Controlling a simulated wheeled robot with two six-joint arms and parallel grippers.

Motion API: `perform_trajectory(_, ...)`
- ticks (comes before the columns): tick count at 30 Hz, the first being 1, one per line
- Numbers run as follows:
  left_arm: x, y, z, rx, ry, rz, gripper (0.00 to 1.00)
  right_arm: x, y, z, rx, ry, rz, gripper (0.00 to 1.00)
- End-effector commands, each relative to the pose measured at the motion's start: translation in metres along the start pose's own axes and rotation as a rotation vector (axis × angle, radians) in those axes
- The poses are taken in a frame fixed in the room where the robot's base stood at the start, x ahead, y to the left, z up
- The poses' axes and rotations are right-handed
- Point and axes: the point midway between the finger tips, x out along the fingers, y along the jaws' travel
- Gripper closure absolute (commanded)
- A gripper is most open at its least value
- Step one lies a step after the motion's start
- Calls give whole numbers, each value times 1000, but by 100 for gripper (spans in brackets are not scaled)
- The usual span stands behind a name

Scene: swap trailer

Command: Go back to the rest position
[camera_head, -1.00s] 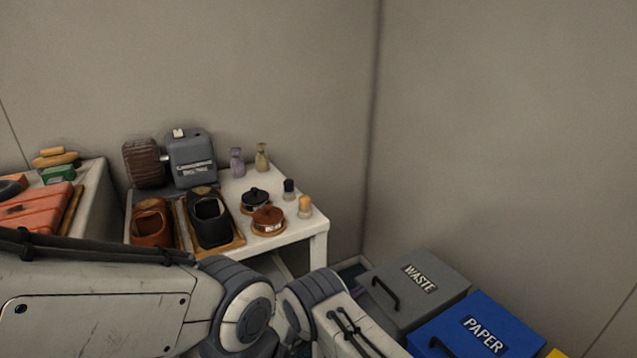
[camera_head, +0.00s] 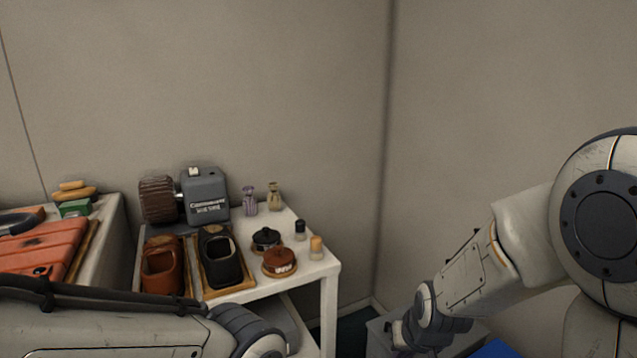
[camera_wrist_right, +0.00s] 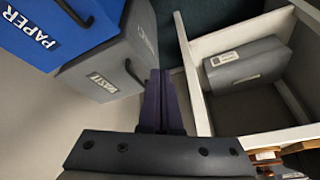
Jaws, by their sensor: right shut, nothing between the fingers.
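My right gripper (camera_wrist_right: 160,90) shows its two dark purple fingers pressed together in the right wrist view, with nothing between them. It points down past the grey waste bin (camera_wrist_right: 98,68) and the open-fronted white table (camera_wrist_right: 195,85). In the head view my right arm comes in from the right, and its wrist is low near the waste bin; the fingertips do not show there. My left arm lies across the lower left of the head view, and its gripper is out of the picture.
The white table (camera_head: 328,290) holds shoes (camera_head: 218,260), a grey machine (camera_head: 208,205), polish tins (camera_head: 280,263) and small bottles (camera_head: 273,197). A grey box (camera_wrist_right: 245,65) sits inside it. A blue paper bin (camera_wrist_right: 50,28) stands beside the waste bin. An orange case (camera_head: 45,250) is at left.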

Motion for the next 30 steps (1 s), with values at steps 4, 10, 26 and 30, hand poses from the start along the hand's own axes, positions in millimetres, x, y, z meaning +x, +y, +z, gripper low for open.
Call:
perform_trajectory(4,0,0,0,0,0,0,50,-20,16,39,-40,-91,25,100)
perform_trajectory(10,0,0,0,0,0,0,50,-39,17,76,-114,-184,38,100)
perform_trajectory(26,0,0,0,0,0,0,50,-94,-76,134,-457,-300,-91,100)
perform_trajectory(30,0,0,0,0,0,0,50,-114,-93,158,-564,-337,-125,100)
